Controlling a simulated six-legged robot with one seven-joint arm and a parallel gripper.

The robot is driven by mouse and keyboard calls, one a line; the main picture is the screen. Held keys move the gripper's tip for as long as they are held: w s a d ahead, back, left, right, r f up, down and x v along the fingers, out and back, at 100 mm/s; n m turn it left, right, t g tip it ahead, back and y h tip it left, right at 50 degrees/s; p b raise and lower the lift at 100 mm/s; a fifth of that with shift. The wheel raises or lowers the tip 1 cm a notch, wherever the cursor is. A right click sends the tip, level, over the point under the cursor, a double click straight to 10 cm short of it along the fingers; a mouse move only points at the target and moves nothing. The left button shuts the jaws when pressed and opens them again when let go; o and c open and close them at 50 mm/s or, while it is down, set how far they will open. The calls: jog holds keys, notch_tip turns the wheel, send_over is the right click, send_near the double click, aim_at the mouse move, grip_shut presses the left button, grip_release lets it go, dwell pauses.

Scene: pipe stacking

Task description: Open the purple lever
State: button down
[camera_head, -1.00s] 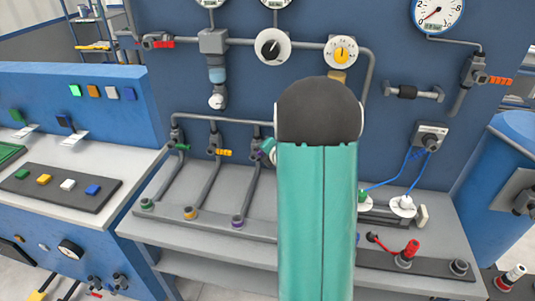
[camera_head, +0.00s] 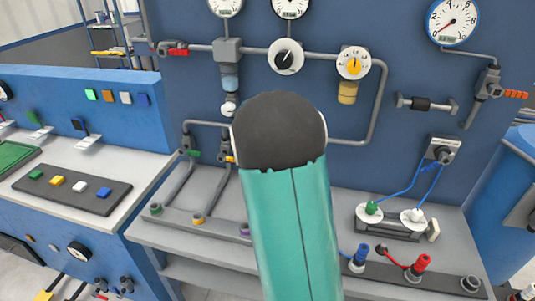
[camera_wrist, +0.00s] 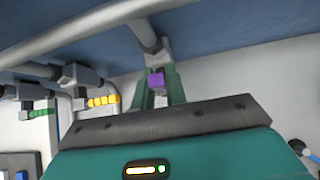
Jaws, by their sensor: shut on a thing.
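In the wrist view the purple lever (camera_wrist: 156,82) sits on a grey valve (camera_wrist: 155,53) below a grey pipe. My gripper (camera_wrist: 160,97) has its green fingers on either side of the lever and is shut on it. In the head view my arm covers my gripper, the purple lever and its valve. A purple-ringed pipe socket (camera_head: 244,229) on the bench shows partly beside my arm.
A yellow lever (camera_wrist: 103,100) and a green lever (camera_wrist: 38,114) are on neighbouring valves to the left. Gauges and pipes cover the blue wall (camera_head: 405,75). A blue plug (camera_head: 357,257) and a red plug (camera_head: 420,264) stand on the bench at right.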

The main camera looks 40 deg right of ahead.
jog(key=shift+w+a+g, duration=0.1)
jog(key=shift+w+g, duration=0.05)
jog(key=shift+g, duration=0.15)
dwell(0.4)
jog(key=c, duration=1.4)
grip_release()
jog(key=shift+w+f, duration=0.1)
jog(key=shift+c, duration=0.2)
jog(key=v, duration=1.4)
jog(key=shift+a, duration=0.2)
jog(key=shift+f, duration=0.1)
jog(key=s+a+r+m+y, duration=0.3)
jog(key=s+a+m+y, duration=0.3)
jog(key=s+a+m, duration=1.7)
jog(key=shift+s+a+m+y, duration=0.2)
jog(key=shift+a+m+y, duration=0.2)
jog(key=shift+a+m, duration=0.65)
